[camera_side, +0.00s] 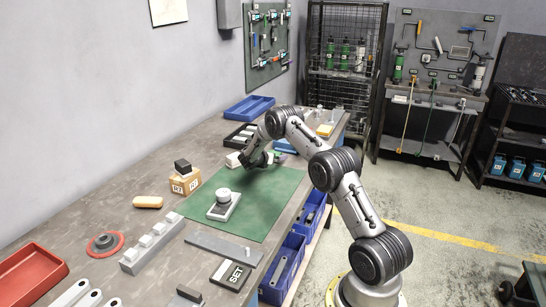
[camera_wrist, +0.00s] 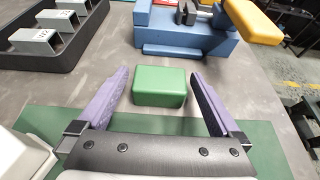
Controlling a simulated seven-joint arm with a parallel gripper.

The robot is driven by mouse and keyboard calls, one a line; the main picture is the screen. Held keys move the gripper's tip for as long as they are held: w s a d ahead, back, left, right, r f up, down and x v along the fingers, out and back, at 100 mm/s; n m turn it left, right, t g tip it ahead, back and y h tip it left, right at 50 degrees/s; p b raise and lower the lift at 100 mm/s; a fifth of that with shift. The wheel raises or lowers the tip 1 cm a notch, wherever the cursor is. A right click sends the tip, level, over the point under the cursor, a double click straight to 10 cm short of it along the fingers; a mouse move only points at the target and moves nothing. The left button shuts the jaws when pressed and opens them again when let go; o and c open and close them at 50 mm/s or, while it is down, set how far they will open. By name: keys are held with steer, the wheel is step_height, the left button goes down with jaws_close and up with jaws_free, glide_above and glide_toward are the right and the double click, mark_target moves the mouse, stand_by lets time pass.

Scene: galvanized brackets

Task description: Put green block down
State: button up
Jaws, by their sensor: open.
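The green block (camera_wrist: 160,86) lies on the grey bench by the edge of the green mat in the wrist view. My gripper (camera_wrist: 161,76) is open around it, with one purple-grey finger on each side. A gap shows between the block and each finger. In the side view my gripper (camera_side: 262,161) is low over the far end of the mat (camera_side: 262,209).
A blue fixture (camera_wrist: 185,32) with a yellow block (camera_wrist: 253,22) stands just beyond the green block. A black tray (camera_wrist: 82,50) with grey brackets is at the left. A white object (camera_wrist: 20,155) is close on the left.

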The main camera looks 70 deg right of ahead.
steer(key=v, duration=1.2)
steer(key=s+a+r+m+y, duration=0.2)
steer(key=s+a+r+m, duration=0.3)
steer(key=a+r, duration=0.35)
steer(key=s+a+r+m+y, duration=0.3)
steer(key=s+a+r+m, duration=0.3)
steer(key=a, duration=0.3)
steer(key=s+a+r+m+t+y, duration=0.1)
steer(key=s+a+m+t+y, duration=0.1)
steer(key=s+a, duration=0.6)
steer(key=s+a+r+m+t+y, duration=0.1)
steer(key=s+a+m+t+y, duration=0.2)
steer(key=a, duration=1.2)
steer(key=s+m+y, duration=0.2)
steer(key=s+y, duration=0.1)
steer(key=s, duration=0.2)
steer(key=shift+s+t, duration=0.3)
